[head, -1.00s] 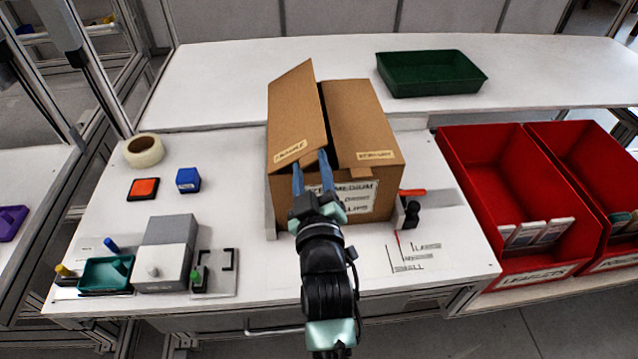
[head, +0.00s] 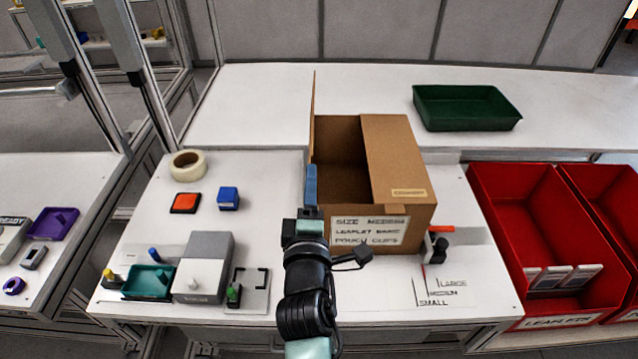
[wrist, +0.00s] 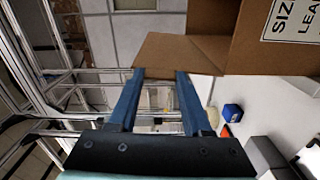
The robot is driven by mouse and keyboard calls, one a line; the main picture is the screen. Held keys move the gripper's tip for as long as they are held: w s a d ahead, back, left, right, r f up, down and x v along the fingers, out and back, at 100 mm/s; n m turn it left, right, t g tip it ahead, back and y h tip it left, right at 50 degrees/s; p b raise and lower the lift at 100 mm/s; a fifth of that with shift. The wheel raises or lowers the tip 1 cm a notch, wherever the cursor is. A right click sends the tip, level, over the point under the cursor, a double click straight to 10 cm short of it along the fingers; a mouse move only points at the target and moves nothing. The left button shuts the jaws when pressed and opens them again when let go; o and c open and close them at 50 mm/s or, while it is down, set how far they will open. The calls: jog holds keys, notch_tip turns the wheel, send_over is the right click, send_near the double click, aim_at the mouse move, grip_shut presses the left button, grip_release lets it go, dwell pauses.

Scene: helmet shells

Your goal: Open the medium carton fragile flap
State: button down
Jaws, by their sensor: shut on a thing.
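The medium carton (head: 415,228) is a brown box on the white bench, with a white size label on its front. Its left flap, the fragile flap (head: 314,110), stands about upright and edge-on, so its label is hidden. The right flap (head: 392,150) lies over the right part of the opening, and the left part shows a dark inside. My gripper (head: 311,172) is at the front end of the fragile flap, shut on it. In the wrist view the flap (wrist: 178,52) shows at the blue fingertips (wrist: 157,75).
Red bins (head: 530,205) stand to the right and a green tray (head: 466,108) behind. A tape roll (head: 188,165), orange block (head: 185,203), blue block (head: 228,198) and grey box (head: 204,266) are left of the carton. A small black tool (head: 437,246) sits by its right front.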

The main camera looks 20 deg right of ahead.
jog(key=shift+w+a+f+n, duration=0.1)
jog(key=shift+w+a+n, duration=0.15)
jog(key=shift+a+n, duration=0.65)
jog(key=shift+w+a+f+n, duration=0.1)
jog(key=shift+w+a+n, duration=0.1)
jog(key=shift+a+n, duration=0.65)
jog(key=shift+d+n, duration=0.2)
jog(key=shift+n, duration=0.15)
jog(key=shift+c, duration=1.6)
grip_release()
jog(key=shift+s, duration=0.1)
jog(key=b+v, duration=0.2)
jog(key=v, duration=1)
jog(key=shift+s, duration=0.4)
jog(key=shift+a+r, duration=0.1)
